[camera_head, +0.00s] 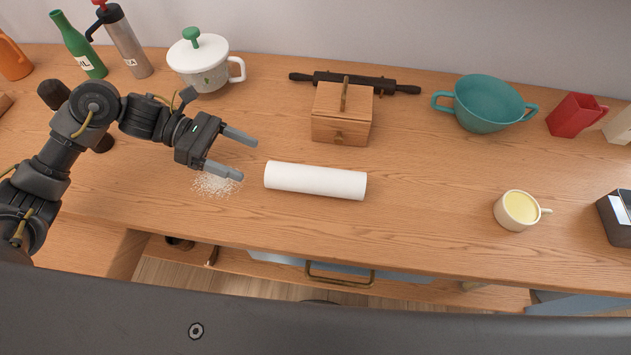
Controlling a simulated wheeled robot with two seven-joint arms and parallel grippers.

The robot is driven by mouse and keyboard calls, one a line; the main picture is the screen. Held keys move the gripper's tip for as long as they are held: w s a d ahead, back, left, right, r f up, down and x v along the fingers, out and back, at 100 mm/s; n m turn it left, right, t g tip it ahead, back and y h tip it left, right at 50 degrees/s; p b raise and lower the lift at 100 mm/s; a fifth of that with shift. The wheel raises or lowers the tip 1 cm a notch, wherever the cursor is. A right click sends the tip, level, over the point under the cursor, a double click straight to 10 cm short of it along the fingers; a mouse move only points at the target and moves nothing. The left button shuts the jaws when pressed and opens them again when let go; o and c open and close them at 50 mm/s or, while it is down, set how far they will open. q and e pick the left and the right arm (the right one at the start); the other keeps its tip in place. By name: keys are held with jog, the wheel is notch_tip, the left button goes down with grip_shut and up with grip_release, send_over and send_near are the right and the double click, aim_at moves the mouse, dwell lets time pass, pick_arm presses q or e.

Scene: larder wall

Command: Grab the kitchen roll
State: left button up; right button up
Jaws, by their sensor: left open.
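The kitchen roll (315,180) is a white cylinder lying on its side on the wooden worktop, near the middle of the head view. Its long side runs left to right, with the right end slightly nearer the front edge. My left gripper (241,157) is open and empty, a little to the left of the roll's left end. Its two grey fingers point right, toward the roll, and do not touch it. My right gripper is not in view.
Spilled white grains (216,185) lie below my left gripper. Behind the roll are a wooden box (341,115) and a dark rolling pin (390,86). A lidded white pot (198,66) stands back left. A teal colander (487,104) and yellow-filled cup (518,211) stand right.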

aim_at(287, 175)
pick_arm(q)
jog(key=shift+w+f, duration=0.1)
jog(key=shift+d, duration=0.15)
jog(key=p+x, duration=0.2)
jog(key=x, duration=0.2)
jog(key=shift+d, duration=0.35)
jog(key=shift+d+f, duration=0.25)
jog(key=p+x, duration=0.1)
jog(key=x, duration=0.1)
jog(key=p+x, duration=0.2)
jog(key=shift+s+d+p, duration=0.25)
jog(key=shift+d+p, duration=0.05)
jog(key=shift+d+f, duration=0.2)
jog(key=shift+d, duration=0.1)
jog(key=c, duration=1.1)
jog(key=shift+o, duration=0.2)
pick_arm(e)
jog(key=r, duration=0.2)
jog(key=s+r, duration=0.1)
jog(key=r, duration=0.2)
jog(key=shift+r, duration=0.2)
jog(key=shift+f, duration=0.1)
